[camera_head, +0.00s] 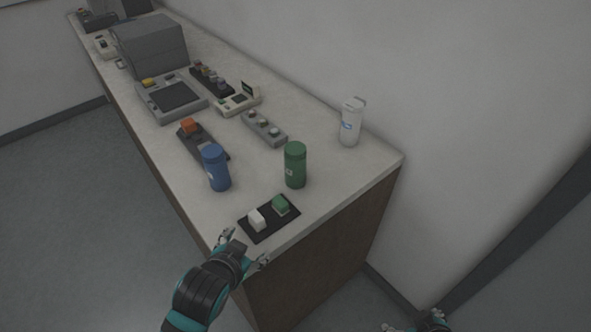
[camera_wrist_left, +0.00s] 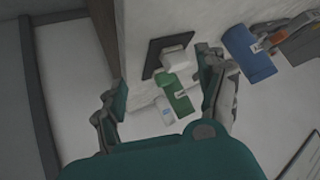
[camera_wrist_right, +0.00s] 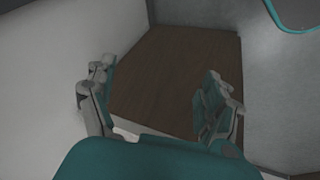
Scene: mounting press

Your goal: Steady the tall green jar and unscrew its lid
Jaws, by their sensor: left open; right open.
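The tall green jar (camera_head: 295,167) stands upright on the counter, its green lid (camera_head: 295,149) on top. It also shows in the left wrist view (camera_wrist_left: 181,101), between the open fingers but farther off. My left gripper (camera_head: 243,249) is open and empty at the counter's front edge, in front of the black tray and apart from the jar. My right gripper (camera_head: 415,325) is at the bottom right of the head view, beyond the counter's end and well away from the jar. In the right wrist view its fingers (camera_wrist_right: 160,100) are apart with nothing between them.
The counter (camera_head: 340,185) is bare right of the green jar.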

